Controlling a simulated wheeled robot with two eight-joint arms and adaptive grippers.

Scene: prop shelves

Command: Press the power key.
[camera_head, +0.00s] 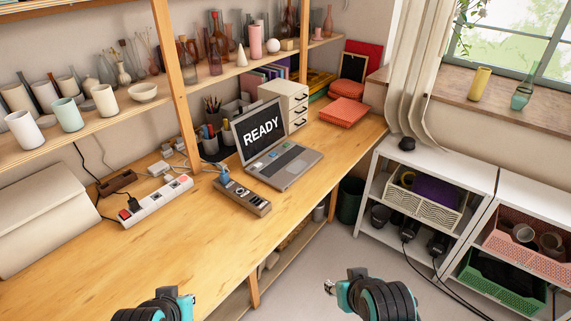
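An open laptop (278,155) stands on the wooden desk, its screen showing the word READY. I cannot make out a power key on its keyboard at this size. A brown and grey box-shaped device (243,196) with dark keys or slots lies just in front of the laptop, with a blue plug or connector (225,178) at its left end. A white power strip (156,201) with red parts at both ends lies to the left. My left gripper (174,298) is at the bottom edge, over the desk front. My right gripper (341,288) is right of the desk, over the floor. Both are apart from these things.
White shelves (436,165) with baskets stand at the right. The front left desk surface (100,265) is clear.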

